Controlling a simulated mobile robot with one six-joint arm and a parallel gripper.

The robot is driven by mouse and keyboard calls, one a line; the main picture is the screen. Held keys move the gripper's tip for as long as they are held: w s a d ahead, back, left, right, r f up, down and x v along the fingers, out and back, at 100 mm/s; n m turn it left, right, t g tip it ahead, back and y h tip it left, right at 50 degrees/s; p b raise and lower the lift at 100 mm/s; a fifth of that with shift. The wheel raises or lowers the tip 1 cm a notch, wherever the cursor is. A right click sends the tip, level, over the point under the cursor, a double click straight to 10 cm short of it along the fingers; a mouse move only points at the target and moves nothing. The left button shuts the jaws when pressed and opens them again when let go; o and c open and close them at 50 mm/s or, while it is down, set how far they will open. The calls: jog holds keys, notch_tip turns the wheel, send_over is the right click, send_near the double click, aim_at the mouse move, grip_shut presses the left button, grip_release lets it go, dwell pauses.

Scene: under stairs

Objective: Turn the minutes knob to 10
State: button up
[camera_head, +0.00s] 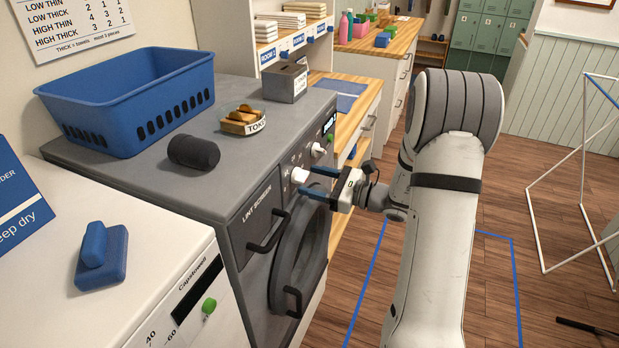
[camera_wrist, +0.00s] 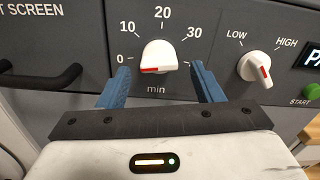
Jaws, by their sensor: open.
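The white minutes knob (camera_wrist: 158,55) sits on the dryer's dark front panel, above the label "min" and inside a scale marked 0, 10, 20 and 30. Its red mark is low on the left of the knob, towards the 0 side. In the head view the knob (camera_head: 299,175) is partly hidden by my gripper. My gripper (camera_wrist: 160,72) is open, its two blue fingers pointing at the panel. One finger is on each side of the knob, with a visible gap on both sides. In the head view my gripper (camera_head: 306,180) reaches the panel from the right.
A LOW–HIGH knob (camera_wrist: 255,67) and a green START button (camera_wrist: 312,91) are right of the minutes knob. A lint screen handle (camera_head: 268,232) sticks out on the left.

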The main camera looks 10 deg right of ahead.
jog(key=shift+x, duration=0.85)
jog(key=shift+c, duration=0.4)
jog(key=c, duration=0.9)
